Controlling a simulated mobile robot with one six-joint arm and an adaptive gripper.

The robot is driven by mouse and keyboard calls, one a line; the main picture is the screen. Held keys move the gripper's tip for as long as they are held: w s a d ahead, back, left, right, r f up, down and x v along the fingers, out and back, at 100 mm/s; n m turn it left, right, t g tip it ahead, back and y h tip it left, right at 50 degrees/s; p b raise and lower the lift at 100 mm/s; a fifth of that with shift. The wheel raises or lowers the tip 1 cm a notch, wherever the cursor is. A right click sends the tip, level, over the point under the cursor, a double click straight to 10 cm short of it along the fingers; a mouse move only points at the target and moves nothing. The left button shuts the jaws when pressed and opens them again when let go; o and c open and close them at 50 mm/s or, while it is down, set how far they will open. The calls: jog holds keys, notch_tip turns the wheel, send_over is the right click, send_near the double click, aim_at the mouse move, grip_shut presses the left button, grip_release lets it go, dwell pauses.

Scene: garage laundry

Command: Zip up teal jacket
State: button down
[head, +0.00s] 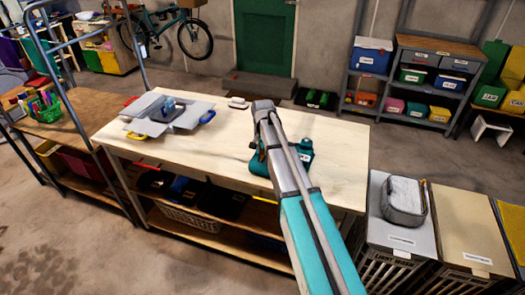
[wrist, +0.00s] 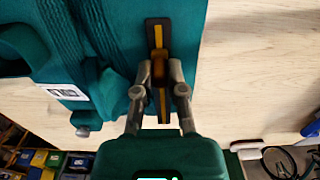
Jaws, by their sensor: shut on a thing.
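The teal jacket (head: 260,166) lies folded on the pale wooden workbench (head: 225,150), partly hidden behind my arm. In the wrist view the jacket (wrist: 110,25) fills the upper left, with ribbed fabric bands and a white label. A dark strip with a yellow stripe, seemingly the zip pull (wrist: 157,35), stands at the jacket's right edge. My gripper (wrist: 158,78) is shut on the lower, brownish part of this pull. The zip's teeth and how far it is closed cannot be made out. In the head view my arm hides the grip itself.
An open grey box (head: 168,115) with coloured handles stands at the workbench's left. A small white item (head: 238,103) lies at the back edge. Hampers (head: 395,232), one bearing a grey pouch (head: 404,198), stand at the right. The bench right of the jacket is clear.

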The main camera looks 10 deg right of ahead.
jog(key=w+d, duration=0.2)
jog(key=w, duration=0.1)
jog(key=w+d, duration=0.2)
jog(key=w, duration=0.2)
jog(key=w+d, duration=0.2)
jog(key=w, duration=0.2)
jog(key=shift+w+d, duration=0.25)
jog(key=shift+d, duration=0.1)
jog(key=c, duration=0.7)
grip_release()
jog(key=shift+s, duration=0.1)
